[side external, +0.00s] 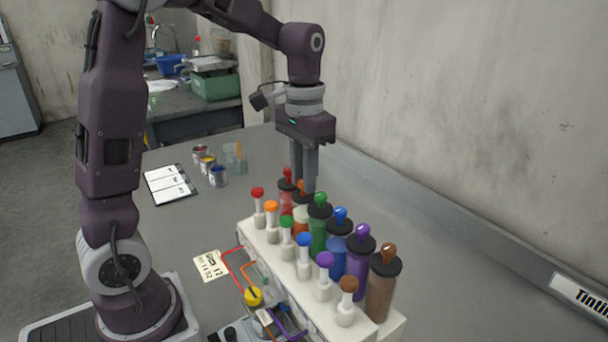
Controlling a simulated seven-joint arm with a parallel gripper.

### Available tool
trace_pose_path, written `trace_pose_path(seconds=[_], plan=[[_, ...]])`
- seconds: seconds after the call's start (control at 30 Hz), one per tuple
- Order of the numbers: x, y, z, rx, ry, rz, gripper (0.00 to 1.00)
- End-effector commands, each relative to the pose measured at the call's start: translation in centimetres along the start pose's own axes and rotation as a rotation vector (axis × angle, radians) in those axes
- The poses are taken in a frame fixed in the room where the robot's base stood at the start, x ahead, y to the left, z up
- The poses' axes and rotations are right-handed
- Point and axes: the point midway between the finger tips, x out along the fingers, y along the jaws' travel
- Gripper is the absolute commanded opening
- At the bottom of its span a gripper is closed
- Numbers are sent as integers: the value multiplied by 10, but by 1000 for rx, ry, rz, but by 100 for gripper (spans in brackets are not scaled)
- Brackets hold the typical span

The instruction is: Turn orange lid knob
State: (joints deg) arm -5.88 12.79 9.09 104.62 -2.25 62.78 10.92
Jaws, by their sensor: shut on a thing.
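The orange lid knob (301,186) sits on a dark lid of the orange bottle (300,227), second from the far end of the back row. My gripper (304,187) points straight down with its fingers at this knob, shut on it. The fingers hide part of the knob and lid. The bottle stands upright between the red-knobbed bottle (286,188) and the green-knobbed bottle (319,224). The knob's turn angle is too small to tell.
A front row of coloured knobs, including a separate orange one (271,208), stands on the white rack (375,332). Blue (338,252), purple (358,265) and brown (382,285) bottles continue nearer the camera. Paint cans (218,177) and a clipboard (170,185) lie left; the table between is clear.

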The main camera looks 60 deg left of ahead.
Motion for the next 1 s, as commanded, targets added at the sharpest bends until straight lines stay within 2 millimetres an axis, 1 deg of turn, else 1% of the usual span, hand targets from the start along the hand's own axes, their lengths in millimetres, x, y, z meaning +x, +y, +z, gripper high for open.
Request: trace_pose_path(seconds=[0.2, 0.5, 0.7, 1.0], plan=[[-1, 0, 0, -190, 2, -1, 0], [-1, 0, 0, -408, 2, 0, 0], [-1, 0, 0, -500, 2, 0, 0], [-1, 0, 0, -559, 3, 1, 0]])
